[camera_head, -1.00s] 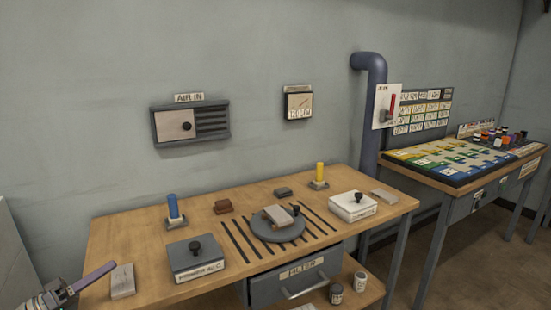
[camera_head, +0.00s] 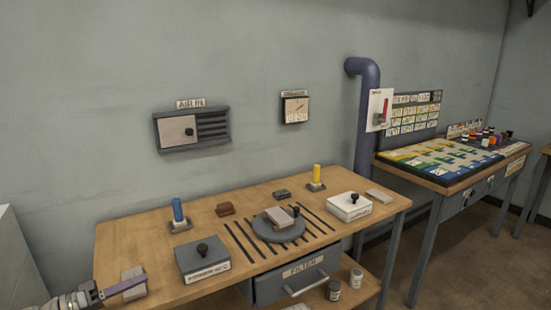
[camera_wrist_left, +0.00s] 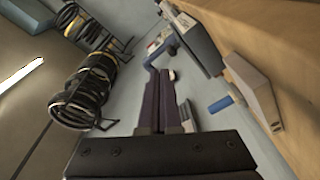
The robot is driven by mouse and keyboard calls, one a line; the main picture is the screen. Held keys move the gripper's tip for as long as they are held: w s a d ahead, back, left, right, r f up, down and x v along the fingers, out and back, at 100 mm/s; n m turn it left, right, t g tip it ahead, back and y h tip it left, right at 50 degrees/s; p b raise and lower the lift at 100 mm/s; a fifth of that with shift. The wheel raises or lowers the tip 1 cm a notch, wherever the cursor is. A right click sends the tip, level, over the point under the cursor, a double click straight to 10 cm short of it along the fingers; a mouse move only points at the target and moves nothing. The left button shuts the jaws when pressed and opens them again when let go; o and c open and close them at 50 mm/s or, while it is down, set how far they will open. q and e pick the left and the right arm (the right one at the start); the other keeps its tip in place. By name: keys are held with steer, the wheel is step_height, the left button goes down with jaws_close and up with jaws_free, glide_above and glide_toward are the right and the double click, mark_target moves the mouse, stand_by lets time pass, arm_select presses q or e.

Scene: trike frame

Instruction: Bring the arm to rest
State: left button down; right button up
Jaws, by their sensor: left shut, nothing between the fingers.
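My left gripper (camera_head: 143,280) comes in at the bottom left corner of the head view. Its dark fingers are together and empty, and in the picture they overlap the small tan block (camera_head: 134,273) at the left end of the workbench. I cannot tell whether they touch it. In the left wrist view the two dark fingers (camera_wrist_left: 158,80) lie side by side, shut, with nothing between them. My right gripper is not in view.
The wooden workbench (camera_head: 120,240) holds a grey box (camera_head: 205,268), a blue cylinder (camera_head: 178,210), a yellow cylinder (camera_head: 317,174), a round plate (camera_head: 270,233) and a white box (camera_head: 348,211). Coiled hoses (camera_wrist_left: 85,90) show in the left wrist view. A second table stands at right.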

arm_select(q)
steer(key=d+f+m+g+y+p, duration=0.15)
steer(key=d+g+p, duration=0.35)
steer(key=d, duration=0.5)
steer(key=d+f+g+y+p, duration=0.2)
steer(key=d+g+p, duration=0.2)
steer(key=d, duration=0.5)
steer(key=s+d+r+m+g+y+p, duration=0.2)
steer(key=s+d+r+y+p, duration=0.1)
steer(key=s+d+y+p, duration=0.6)
steer(key=shift+d+m+g+y+p, duration=0.2)
steer(key=shift+m+g+y+p, duration=0.15)
steer(key=shift+y+p, duration=1.4)
